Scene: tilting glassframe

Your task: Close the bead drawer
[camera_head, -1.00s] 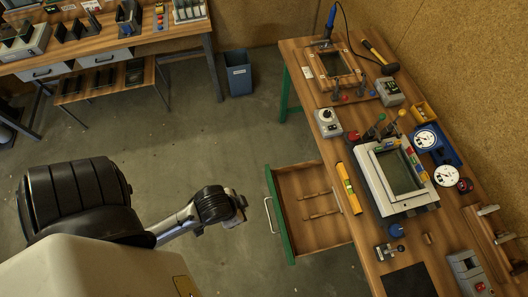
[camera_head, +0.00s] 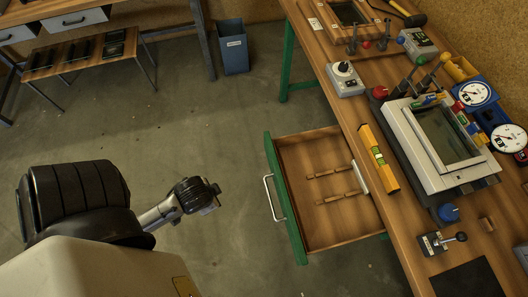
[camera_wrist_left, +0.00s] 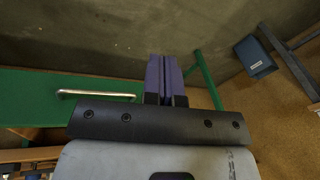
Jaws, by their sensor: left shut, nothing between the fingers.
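The bead drawer (camera_head: 329,240) is pulled out from the workbench's left side. It has a wooden inside, two short wooden bars in it and a green front (camera_head: 283,205). Its pale metal handle (camera_head: 268,198) faces left; in the left wrist view the handle (camera_wrist_left: 95,94) lies along the green front (camera_wrist_left: 45,87), left of the fingers. My left gripper (camera_head: 216,191) is left of the handle, apart from it in the head view. In the left wrist view its purple fingers (camera_wrist_left: 165,72) are shut together and empty. My right gripper is not in view.
The wooden workbench (camera_head: 400,240) carries a yellow level (camera_head: 379,160), a framed glass panel (camera_head: 447,135), dials and a joystick box (camera_head: 345,80). A blue bin (camera_head: 232,47) stands on the floor at the back. The floor left of the drawer is clear.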

